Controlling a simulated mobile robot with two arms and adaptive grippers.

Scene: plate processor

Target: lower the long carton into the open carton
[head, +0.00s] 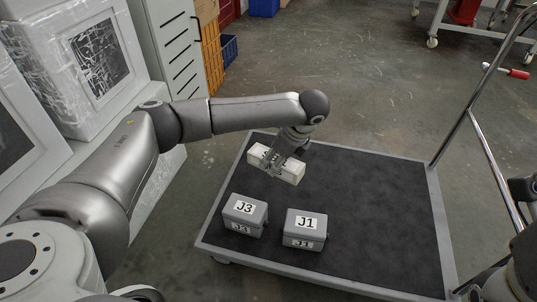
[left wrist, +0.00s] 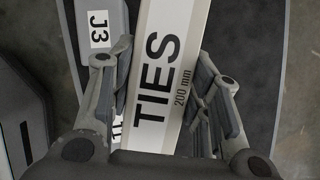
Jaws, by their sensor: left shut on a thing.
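The long carton (head: 291,173) is a white box held above the far left part of the cart's dark deck. In the left wrist view the long carton (left wrist: 160,75) shows the print "TIES" and "200 mm". My left gripper (head: 275,162) is shut on its middle, with one finger on each side, as the left wrist view also shows. Whether its underside touches the deck is hard to tell. I cannot make out an open carton in either view. My right gripper is not in view; only part of my right arm shows at the right edge.
A grey box marked J3 (head: 244,215) and a grey box marked J1 (head: 305,228) stand on the cart deck (head: 375,215) nearer me. The deck's right side is clear. The cart's metal handle (head: 473,105) rises at the right. Wrapped white equipment (head: 75,60) stands at the left.

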